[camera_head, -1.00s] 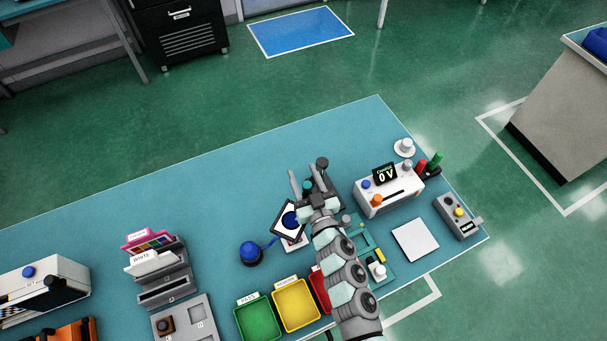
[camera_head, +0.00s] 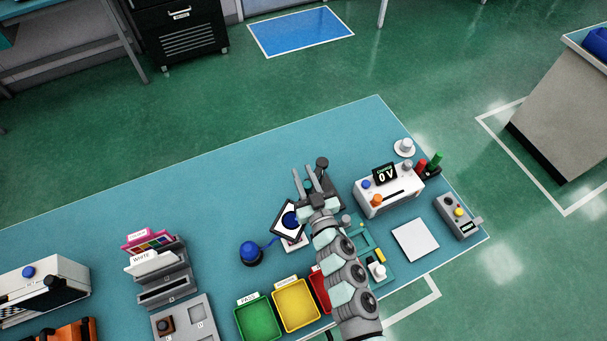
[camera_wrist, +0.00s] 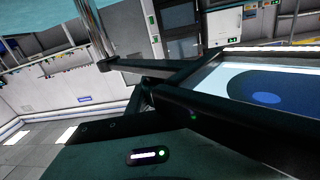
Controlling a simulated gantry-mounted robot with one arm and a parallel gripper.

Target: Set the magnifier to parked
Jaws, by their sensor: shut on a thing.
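Dark bars (camera_wrist: 160,68) cross the middle of the wrist view.
A tilted framed panel with a blue disc (camera_head: 289,219) stands close left of my gripper; it also shows in the wrist view (camera_wrist: 262,97). A blue domed object (camera_head: 250,253) is farther left. A white box reading "0 V" (camera_head: 393,197) stands at right. The far table is clear.

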